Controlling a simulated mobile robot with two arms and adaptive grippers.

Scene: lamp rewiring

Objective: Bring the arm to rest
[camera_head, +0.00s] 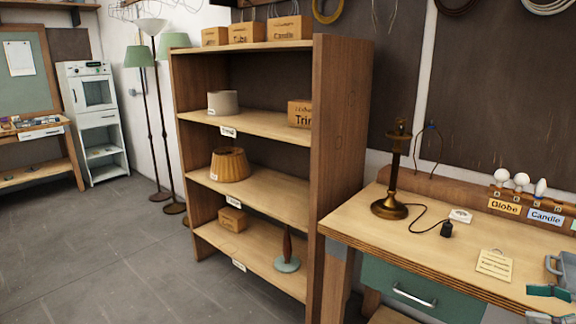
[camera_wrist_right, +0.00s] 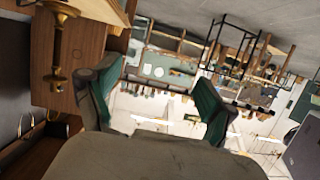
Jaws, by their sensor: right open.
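My right gripper (camera_head: 552,305) shows at the lower right edge of the head view, above the front of the workbench (camera_head: 380,237). In the right wrist view its two green-padded fingers (camera_wrist_right: 152,100) stand wide apart with nothing between them. A brass table lamp (camera_head: 389,208) without a shade stands upright on the bench, left of and well apart from the gripper. What looks like the same lamp shows sideways in the wrist view (camera_wrist_right: 57,45). Its dark cord runs to a black plug (camera_head: 447,230) on the bench top. My left gripper is out of view.
A note card (camera_head: 494,265) and a grey container (camera_head: 562,268), cut off by the frame, lie close to my right gripper. Bulbs stand on a labelled rack (camera_head: 520,190) at the back. A wooden shelf (camera_head: 342,130) stands left of the bench. The floor (camera_head: 110,255) at left is clear.

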